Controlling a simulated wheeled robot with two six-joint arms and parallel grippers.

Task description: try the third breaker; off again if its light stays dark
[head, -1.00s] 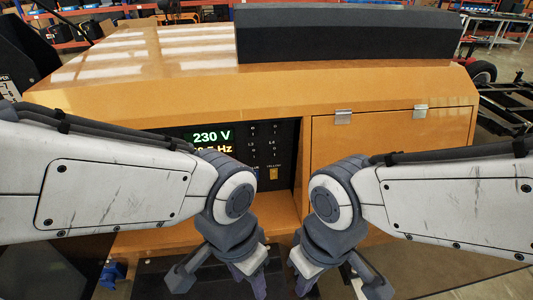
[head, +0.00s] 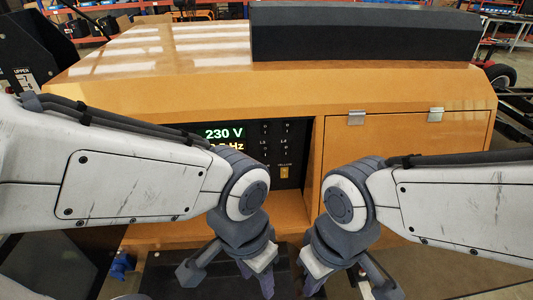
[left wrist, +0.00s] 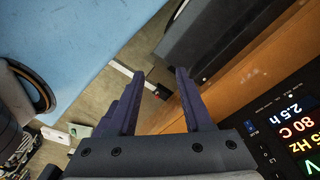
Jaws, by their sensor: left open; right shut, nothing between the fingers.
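The black control panel (head: 292,140) is set into the orange machine's front. Its display (head: 222,134) reads 230 V in green, with a partly hidden yellow Hz line below. To its right are small L-labelled columns, too small to read a breaker's position, and a yellow switch (head: 284,172) labelled YELLOW. My left arm covers the panel's lower left. My left gripper (head: 257,284) is below the panel, open and empty; it also shows in the left wrist view (left wrist: 160,73). My right gripper (head: 312,284) is beside it, shut and empty. No lamp is in view.
A closed orange door (head: 400,165) with two latches is right of the panel. A long dark box (head: 365,32) lies on top of the machine. A dark ledge (head: 215,283) is below the grippers. The left wrist view shows a blue surface (left wrist: 85,35) at upper left.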

